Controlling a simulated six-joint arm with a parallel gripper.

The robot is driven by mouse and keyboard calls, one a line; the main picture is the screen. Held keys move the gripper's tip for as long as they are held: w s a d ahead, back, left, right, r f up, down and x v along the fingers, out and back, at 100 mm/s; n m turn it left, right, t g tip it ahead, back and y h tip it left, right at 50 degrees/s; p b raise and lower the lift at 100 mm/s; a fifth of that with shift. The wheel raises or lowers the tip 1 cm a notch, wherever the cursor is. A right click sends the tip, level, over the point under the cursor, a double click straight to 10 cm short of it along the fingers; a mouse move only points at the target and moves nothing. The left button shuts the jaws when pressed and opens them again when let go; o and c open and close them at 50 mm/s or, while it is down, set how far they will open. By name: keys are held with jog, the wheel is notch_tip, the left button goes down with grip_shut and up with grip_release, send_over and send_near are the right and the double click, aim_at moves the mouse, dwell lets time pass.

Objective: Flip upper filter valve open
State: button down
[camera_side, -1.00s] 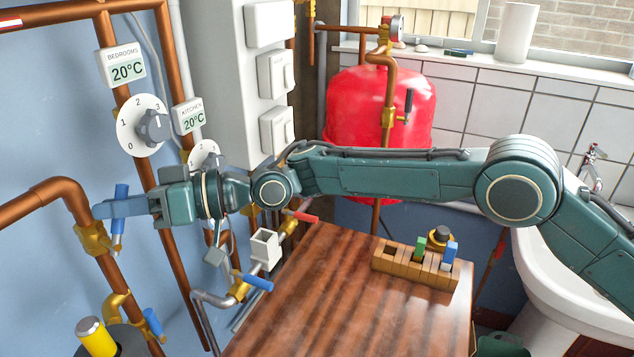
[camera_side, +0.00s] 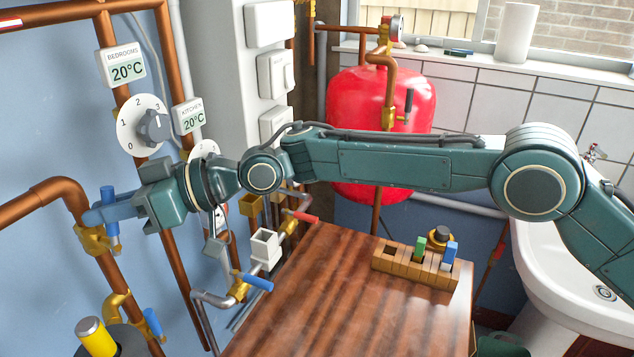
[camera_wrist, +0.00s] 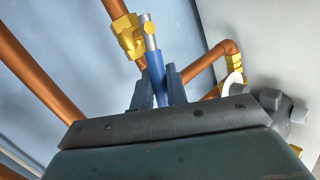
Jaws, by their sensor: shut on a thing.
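The upper filter valve has a brass body (camera_side: 93,239) on the copper pipe at the left, also in the wrist view (camera_wrist: 127,36). Its blue lever (camera_side: 107,192) stands close to upright in the side view, beside the brass body. My gripper (camera_side: 92,214) reaches in from the right and is shut on this lever. In the wrist view the lever (camera_wrist: 155,66) runs between the two fingers of my gripper (camera_wrist: 158,84). The fingers hide part of the lever.
A lower valve with a blue lever (camera_side: 153,322) sits below on the same pipework. Another blue-handled valve (camera_side: 258,282) is near the wooden table (camera_side: 310,300). A vertical copper pipe (camera_side: 177,275) and a dial (camera_side: 150,126) stand close to my wrist.

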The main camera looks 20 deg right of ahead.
jog(key=c, duration=1.4)
grip_release()
jog(key=shift+d, duration=0.15)
jog(key=v, duration=1.3)
jog(key=shift+d, duration=0.25)
jog(key=shift+s+r, duration=0.1)
jog(key=shift+s, duration=0.05)
jog(key=shift+c, duration=0.3)
